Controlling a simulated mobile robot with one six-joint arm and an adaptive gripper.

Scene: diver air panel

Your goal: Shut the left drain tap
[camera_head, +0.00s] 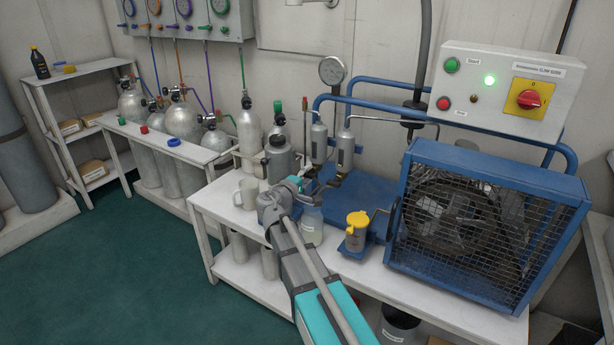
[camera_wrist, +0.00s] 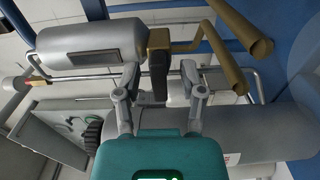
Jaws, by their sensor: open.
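In the wrist view a drain tap shows as a brass body (camera_wrist: 159,39) with a black lever (camera_wrist: 158,78), on the end of a grey metal separator (camera_wrist: 90,46). A bent brass spout (camera_wrist: 228,68) runs off to the right. My gripper (camera_wrist: 160,72) is open, its two fingers on either side of the lever; I cannot tell whether either touches it. In the head view my gripper (camera_head: 308,181) is below the left separator (camera_head: 318,143), and my wrist hides much of the left tap. The right separator (camera_head: 345,149) stands beside it.
A labelled jar (camera_head: 312,226) stands just below my gripper. A white mug (camera_head: 246,194) is to its left and a yellow-topped oiler (camera_head: 357,230) to its right. The blue caged fan (camera_head: 480,225) fills the bench's right side. Grey flasks (camera_head: 279,158) stand behind.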

